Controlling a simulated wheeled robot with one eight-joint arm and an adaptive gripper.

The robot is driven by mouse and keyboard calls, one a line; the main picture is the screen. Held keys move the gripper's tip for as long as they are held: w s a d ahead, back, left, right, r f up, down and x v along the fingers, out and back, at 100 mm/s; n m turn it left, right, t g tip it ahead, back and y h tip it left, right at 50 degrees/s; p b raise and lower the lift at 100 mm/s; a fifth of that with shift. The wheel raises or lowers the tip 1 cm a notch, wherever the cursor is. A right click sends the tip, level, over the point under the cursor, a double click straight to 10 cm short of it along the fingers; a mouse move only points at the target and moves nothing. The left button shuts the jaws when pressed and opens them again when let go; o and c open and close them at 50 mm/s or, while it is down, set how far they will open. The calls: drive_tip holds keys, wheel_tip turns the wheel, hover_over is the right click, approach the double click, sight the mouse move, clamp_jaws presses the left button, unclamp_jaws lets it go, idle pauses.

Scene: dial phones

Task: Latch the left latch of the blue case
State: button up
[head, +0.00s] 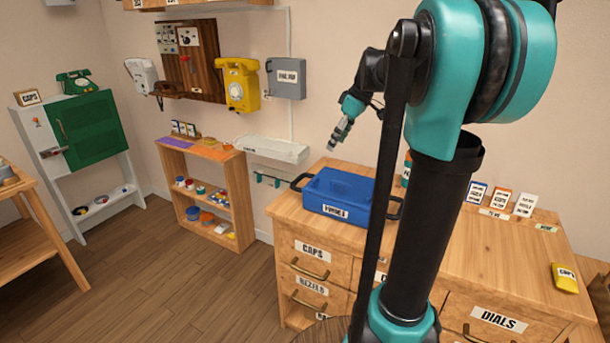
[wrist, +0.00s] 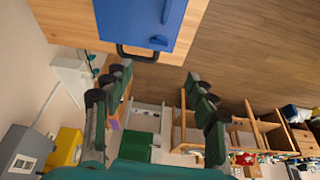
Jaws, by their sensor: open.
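The blue case (head: 345,190) sits closed on the wooden drawer bench, with a white label on its front and a black loop handle at each end. In the wrist view the case (wrist: 125,22) is at the top, with one black handle (wrist: 137,56) below it. A small blue tab (wrist: 159,41) shows near that end; I cannot tell whether it is the left latch or how it stands. My gripper (head: 338,136) is in the air above and behind the case, apart from it. In the wrist view my gripper (wrist: 162,82) has its fingers spread, with nothing between them.
The bench top (head: 480,250) is clear right of the case. Small cards (head: 500,201) stand at its back, and a yellow packet (head: 565,278) lies at its right. A yellow phone (head: 238,84) and a grey box (head: 286,78) are on the wall behind. A low shelf (head: 203,150) stands left.

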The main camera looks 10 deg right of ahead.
approach(315, 179)
drive_tip(key=x, duration=0.8)
drive_tip(key=shift+s+f, duration=0.15)
drive_tip(key=shift+f, duration=0.1)
drive_tip(key=c, duration=1.2)
